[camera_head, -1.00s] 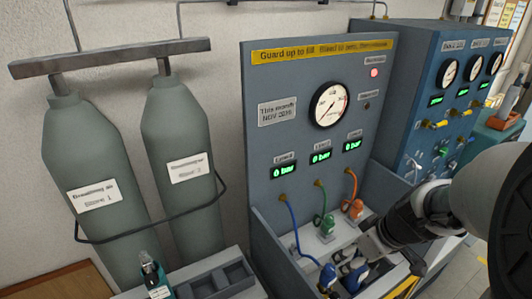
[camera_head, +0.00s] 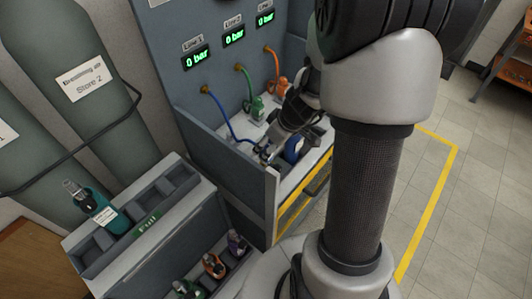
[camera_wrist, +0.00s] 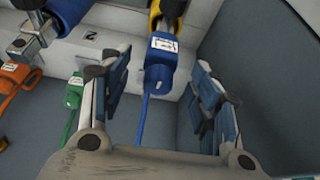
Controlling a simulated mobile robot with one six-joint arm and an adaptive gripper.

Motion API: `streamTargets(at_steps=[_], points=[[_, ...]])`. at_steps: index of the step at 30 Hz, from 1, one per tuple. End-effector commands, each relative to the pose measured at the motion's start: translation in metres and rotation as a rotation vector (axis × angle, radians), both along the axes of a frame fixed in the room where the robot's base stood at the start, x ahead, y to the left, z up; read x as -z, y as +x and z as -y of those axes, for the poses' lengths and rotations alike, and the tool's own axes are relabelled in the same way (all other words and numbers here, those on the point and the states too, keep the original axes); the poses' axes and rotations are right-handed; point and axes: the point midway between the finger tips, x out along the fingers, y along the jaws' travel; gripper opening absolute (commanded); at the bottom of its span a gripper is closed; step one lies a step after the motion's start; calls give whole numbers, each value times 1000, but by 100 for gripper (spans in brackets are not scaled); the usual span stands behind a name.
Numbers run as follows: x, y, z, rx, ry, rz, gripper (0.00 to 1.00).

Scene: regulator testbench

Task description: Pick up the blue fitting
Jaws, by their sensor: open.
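The blue fitting (camera_wrist: 158,80), with a white label and a blue hose, shows in the middle of the wrist view. My gripper (camera_wrist: 160,68) is open, one finger on each side of it, with visible gaps. Whether the fitting lies fully between the fingertips in depth, I cannot tell. In the head view, my gripper (camera_head: 275,143) is down at the bench by the end of the blue hose (camera_head: 222,117). The fitting is not clear there, partly hidden by my gripper.
An orange fitting (camera_wrist: 15,78) and a green fitting (camera_wrist: 73,92) stand left in the wrist view. A blue cylinder (camera_wrist: 68,10) and a yellow part (camera_wrist: 168,10) are at its top. A teal bottle (camera_head: 97,207) lies in the rack (camera_head: 203,192). The bench's side wall (camera_wrist: 225,60) rises at right.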

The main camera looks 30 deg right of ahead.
Motion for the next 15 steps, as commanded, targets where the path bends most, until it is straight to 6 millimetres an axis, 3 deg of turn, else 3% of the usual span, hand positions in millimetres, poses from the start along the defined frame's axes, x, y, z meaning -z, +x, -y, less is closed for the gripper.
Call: streamTargets(at_steps=[1,6,15], points=[[12,3,-3,-3,3,-4,57],[31,11,-5,-2,1,-1,57],[34,13,-5,0,1,0,57]])
